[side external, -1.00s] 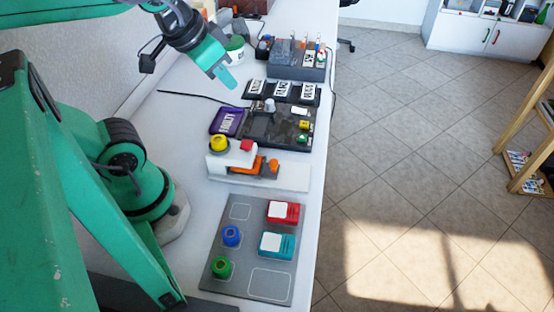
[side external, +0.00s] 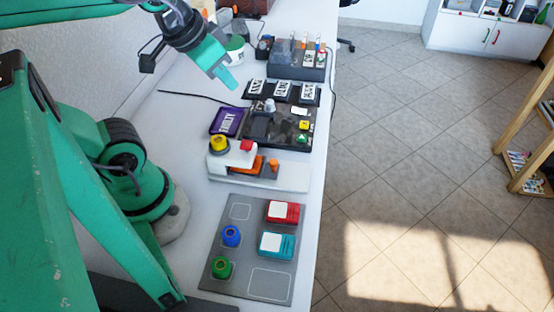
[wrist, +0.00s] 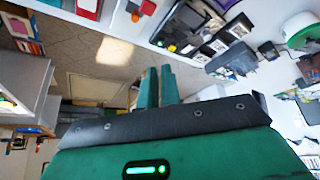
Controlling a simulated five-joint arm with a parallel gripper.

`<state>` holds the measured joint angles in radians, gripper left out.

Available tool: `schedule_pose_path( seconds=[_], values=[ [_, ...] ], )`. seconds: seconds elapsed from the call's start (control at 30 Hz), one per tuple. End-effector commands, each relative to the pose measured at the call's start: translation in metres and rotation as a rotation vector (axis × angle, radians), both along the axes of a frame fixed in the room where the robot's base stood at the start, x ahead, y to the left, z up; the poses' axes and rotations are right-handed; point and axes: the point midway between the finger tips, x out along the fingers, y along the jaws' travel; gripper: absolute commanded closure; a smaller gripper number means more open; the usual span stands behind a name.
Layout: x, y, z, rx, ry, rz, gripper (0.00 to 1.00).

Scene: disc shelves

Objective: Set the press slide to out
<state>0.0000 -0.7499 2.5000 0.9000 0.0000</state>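The white press (side external: 290,178) stands on the bench in the middle of the side view. Part of the orange slide shows at the top of the wrist view (wrist: 147,7). My gripper (side external: 228,82) hangs in the air beyond the press, up and clear of it. Its fingers lie close together in the wrist view (wrist: 159,72), with nothing between them.
A grey board (side external: 222,290) with red, teal, blue and green pieces lies nearer the camera. A dark panel (side external: 290,140) with a purple display (side external: 226,121) is behind the press. White-labelled dials, a grey box (side external: 290,72) and a white tub (side external: 235,50) stand farther back.

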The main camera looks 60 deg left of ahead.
Motion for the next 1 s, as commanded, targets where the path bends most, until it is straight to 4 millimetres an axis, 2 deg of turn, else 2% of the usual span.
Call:
schedule_pose_path(
  seconds=[0.03, 0.1, 0.47, 0.77, 1.0],
  values=[
    [0.0, 0.0, 0.0, 0.0, 0.001, 0.0, 0.84],
    [0.001, 0.0, -0.001, -0.001, 0.004, 0.0, 0.72],
    [0.019, -0.009, -0.019, -0.025, 0.1, 0.022, 0.72],
    [0.044, -0.024, -0.053, -0.047, 0.245, 0.063, 0.72],
    [0.06, -0.037, -0.087, -0.051, 0.36, 0.101, 0.72]
  ],
)
